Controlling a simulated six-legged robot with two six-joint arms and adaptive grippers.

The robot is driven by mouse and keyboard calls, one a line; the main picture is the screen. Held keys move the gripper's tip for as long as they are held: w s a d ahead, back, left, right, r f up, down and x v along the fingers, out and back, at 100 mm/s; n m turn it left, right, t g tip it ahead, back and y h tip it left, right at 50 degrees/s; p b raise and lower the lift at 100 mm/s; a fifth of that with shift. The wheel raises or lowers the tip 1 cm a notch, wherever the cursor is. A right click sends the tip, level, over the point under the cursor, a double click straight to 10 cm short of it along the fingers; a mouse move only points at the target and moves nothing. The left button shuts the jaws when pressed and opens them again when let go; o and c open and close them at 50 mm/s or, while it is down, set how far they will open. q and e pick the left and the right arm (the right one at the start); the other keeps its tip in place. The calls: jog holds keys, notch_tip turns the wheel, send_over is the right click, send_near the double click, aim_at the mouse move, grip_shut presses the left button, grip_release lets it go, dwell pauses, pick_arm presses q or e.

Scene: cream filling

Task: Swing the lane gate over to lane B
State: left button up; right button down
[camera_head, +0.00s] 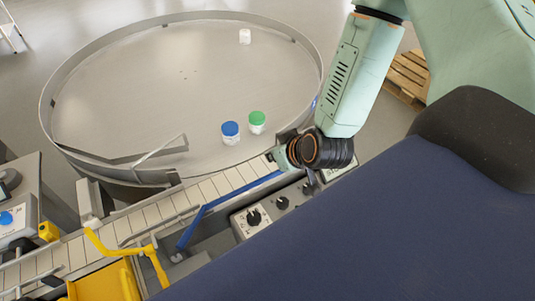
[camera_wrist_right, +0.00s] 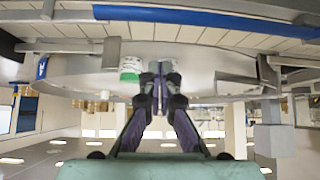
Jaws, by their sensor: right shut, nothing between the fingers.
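A blue rail (camera_head: 238,190) runs along the near side of the slatted conveyor (camera_head: 213,188), with a bent blue end section (camera_head: 190,230) angled toward the front. A yellow bent bar (camera_head: 118,247) stands farther left beside the conveyor. I cannot tell for sure which part is the lane gate, and no lane B label is readable. My right gripper (camera_head: 280,158) is near the conveyor's right end, partly hidden by its own wrist. In the right wrist view its fingers (camera_wrist_right: 160,78) are together and empty, and the blue rail (camera_wrist_right: 215,17) crosses the top. My left gripper is out of view.
A round table (camera_head: 130,75) with a raised rim carries a blue-lidded jar (camera_head: 230,132), a green-lidded jar (camera_head: 257,122) and a white jar (camera_head: 245,36). A control box with black knobs (camera_head: 254,218) sits before the conveyor. A yellow bin (camera_head: 100,285) stands front left.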

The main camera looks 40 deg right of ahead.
jog(key=p+v, duration=0.1)
jog(key=v, duration=0.4)
jog(key=shift+s, duration=0.1)
dwell(0.4)
